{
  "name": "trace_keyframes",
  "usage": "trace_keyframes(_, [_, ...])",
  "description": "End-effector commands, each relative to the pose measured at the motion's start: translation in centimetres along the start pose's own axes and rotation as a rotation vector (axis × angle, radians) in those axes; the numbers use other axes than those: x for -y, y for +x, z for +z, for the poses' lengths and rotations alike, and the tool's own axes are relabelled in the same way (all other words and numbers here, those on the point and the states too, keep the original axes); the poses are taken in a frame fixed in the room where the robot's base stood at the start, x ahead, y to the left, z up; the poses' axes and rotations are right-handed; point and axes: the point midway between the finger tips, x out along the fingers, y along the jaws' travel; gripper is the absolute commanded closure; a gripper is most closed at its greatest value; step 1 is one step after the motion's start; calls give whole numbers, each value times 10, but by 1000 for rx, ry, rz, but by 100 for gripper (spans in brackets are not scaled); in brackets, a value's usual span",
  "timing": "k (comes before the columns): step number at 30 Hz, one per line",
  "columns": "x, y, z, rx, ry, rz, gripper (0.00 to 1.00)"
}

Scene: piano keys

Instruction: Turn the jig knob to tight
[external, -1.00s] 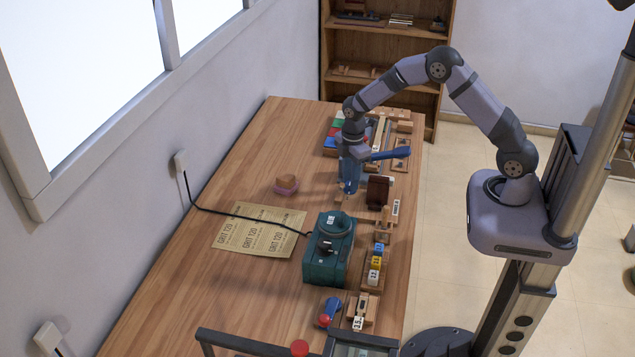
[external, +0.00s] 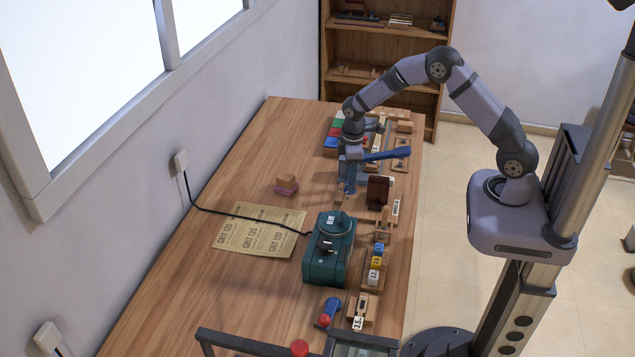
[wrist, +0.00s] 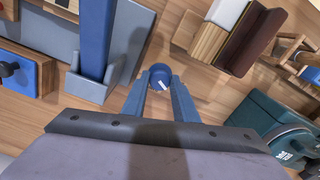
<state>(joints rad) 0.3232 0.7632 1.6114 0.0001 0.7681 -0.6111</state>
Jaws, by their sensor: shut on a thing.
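A round dark-blue knob (wrist: 160,77) with a white pointer line shows in the wrist view, between the fingertips of my gripper (wrist: 160,94). My gripper is shut on it. The pointer slants in the picture; no tight mark can be read. In the external view my gripper (external: 347,190) points down at the table beside a brown block, and the knob is too small or hidden to make out there. Which fixture the knob belongs to is not clear.
A teal machine (external: 328,250) with a cord stands nearer the camera. A dark brown block (external: 377,192) is close on the right. A long blue bar (wrist: 97,38) on a grey holder is beside the fingers.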

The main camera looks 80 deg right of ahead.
Motion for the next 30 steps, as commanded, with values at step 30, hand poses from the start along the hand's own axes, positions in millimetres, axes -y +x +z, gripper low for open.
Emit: trace_keyframes(30, [-1,-2,-2,-6,878,1,96])
